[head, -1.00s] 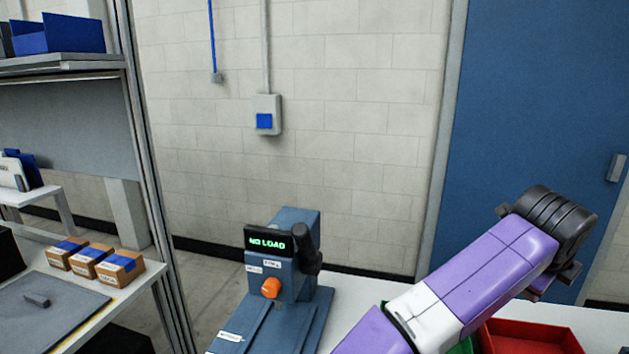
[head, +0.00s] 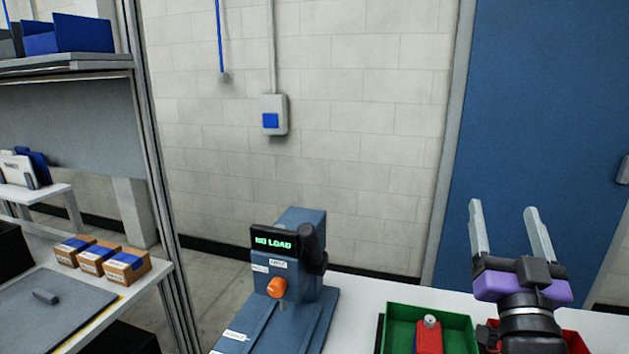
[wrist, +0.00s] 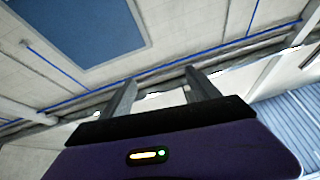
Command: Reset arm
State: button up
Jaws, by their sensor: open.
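My gripper (head: 508,232) is raised at the right of the head view, in front of the blue door. Its two grey fingers point up and stand apart, with nothing between them. In the wrist view my gripper (wrist: 160,92) also shows spread fingers with only wall and ceiling beyond. My purple and black wrist covers part of a red bin (head: 575,343) at the lower right.
A blue machine (head: 295,262) reading "NO LOAD", with an orange knob, stands on the white table. Right of it is a green bin (head: 400,312) with a red object (head: 429,338). Several cartons (head: 97,260) sit on the left bench. Space above the table is clear.

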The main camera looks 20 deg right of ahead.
jog(key=s+a+f+n+t+y, duration=0.1)
jog(key=s+a+f+n+y, duration=0.35)
jog(key=a+f+y, duration=0.2)
jog(key=s+a+f+n+y, duration=0.4)
jog(key=a+f+n+y, duration=0.1)
jog(key=a+f, duration=0.3)
jog(key=s+a+f+m+g, duration=0.1)
jog(key=s+a+f+g, duration=0.2)
jog(key=s+f, duration=0.4)
jog(key=s+a+f+m+g, duration=0.1)
jog(key=s+a+f+g, duration=0.2)
jog(key=s+f, duration=0.5)
jog(key=s+a, duration=0.1)
jog(key=s, duration=0.7)
jog(key=shift+s+a+g+y, duration=0.2)
jog(key=shift+a+g+y, duration=0.1)
jog(key=shift+a+y, duration=0.1)
